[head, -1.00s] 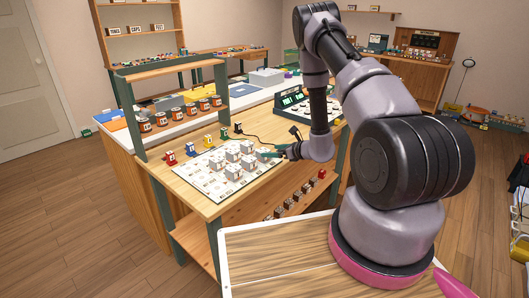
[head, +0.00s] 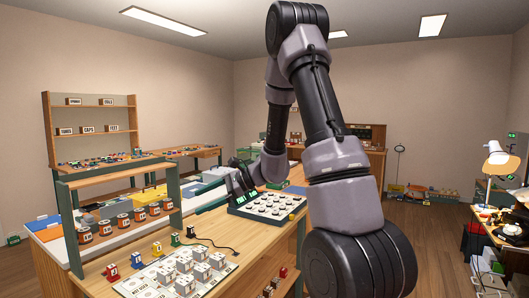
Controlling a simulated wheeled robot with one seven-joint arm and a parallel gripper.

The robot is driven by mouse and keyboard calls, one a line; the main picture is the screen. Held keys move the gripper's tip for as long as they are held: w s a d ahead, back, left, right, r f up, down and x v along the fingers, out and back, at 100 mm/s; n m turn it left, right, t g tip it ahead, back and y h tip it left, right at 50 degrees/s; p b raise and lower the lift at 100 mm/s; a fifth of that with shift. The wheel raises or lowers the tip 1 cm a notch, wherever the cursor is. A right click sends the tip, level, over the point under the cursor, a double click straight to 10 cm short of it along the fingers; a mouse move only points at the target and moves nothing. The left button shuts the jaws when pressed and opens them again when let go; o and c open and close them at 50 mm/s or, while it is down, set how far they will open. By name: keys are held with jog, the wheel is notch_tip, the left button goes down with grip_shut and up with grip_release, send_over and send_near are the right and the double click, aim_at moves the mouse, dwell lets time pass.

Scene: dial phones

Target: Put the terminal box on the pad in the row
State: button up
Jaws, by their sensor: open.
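Several small pale grey boxes (head: 201,271) stand close together on a white printed sheet (head: 135,285) on the wooden bench at the lower left. Round pad marks show on the sheet's bare left part. I cannot tell which of the boxes is the terminal box; the labels are too small to read. My gripper (head: 234,184) is open, its dark fingers pointing left and down beside the green-framed keypad unit. It appears raised and apart from the boxes. I see nothing between its fingers, though the arm partly hides this area.
A wooden shelf with orange-brown jars (head: 124,221) stands at the left.

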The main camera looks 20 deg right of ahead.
jog(key=s+d+r+n+t+h, duration=0.1)
jog(key=s+d+r+n+h, duration=0.2)
jog(key=s, duration=0.4)
jog(key=s+d+r+n+t+h, duration=0.1)
jog(key=s+d+r+n+h, duration=0.3)
jog(key=s+r, duration=0.3)
jog(key=s+d+r+n+t+h, duration=0.1)
jog(key=s+d+r+n+h, duration=0.2)
jog(key=s+r+n, duration=0.2)
jog(key=s+r, duration=0.2)
jog(key=s, duration=0.1)
jog(key=shift+d+r+n+h, duration=0.15)
jog(key=shift+n+h, duration=0.15)
jog(key=shift+n, duration=0.1)
jog(key=shift+s, duration=0.1)
